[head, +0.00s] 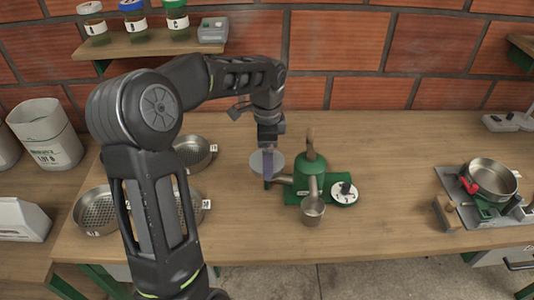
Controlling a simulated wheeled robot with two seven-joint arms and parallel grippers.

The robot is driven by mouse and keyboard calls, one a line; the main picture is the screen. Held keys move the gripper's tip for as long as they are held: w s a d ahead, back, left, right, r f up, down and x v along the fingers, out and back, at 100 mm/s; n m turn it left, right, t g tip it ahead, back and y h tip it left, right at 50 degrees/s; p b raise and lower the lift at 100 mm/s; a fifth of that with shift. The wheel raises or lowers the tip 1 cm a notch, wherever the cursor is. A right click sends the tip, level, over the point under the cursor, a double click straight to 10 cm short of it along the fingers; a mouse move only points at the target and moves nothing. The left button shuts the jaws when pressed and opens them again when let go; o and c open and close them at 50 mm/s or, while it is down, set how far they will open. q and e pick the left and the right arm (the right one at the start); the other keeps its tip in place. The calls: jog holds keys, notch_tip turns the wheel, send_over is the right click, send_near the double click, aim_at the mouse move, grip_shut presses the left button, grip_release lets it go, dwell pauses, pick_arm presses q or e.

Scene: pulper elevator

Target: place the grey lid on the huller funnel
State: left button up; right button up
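The green huller (309,182) stands on the table near the middle of the head view, with a brown upright part (310,143) on top. A pale grey round disc (276,161) is just left of it, at my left gripper; I cannot tell whether it is the grey lid or the funnel's rim. A short pipe (284,179) sticks out from the huller's left side. My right gripper is out of view.
A metal cup (312,211) stands before the huller, and a white-topped round part with a dark knob (344,194) sits to its right. Metal pans (193,151) stand at left. Table between is clear.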

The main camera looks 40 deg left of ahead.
pick_arm(q)
jog(key=shift+r+p, duration=0.4)
jog(key=shift+r, duration=0.25)
notch_tip(320, 180, up, 8)
jog(key=shift+f+b, duration=0.1)
jog(key=shift+b, duration=0.25)
notch_tip(320, 180, up, 4)
jog(key=p, duration=0.2)
jog(key=shift+p, duration=0.4)
jog(key=shift+f, duration=0.1)
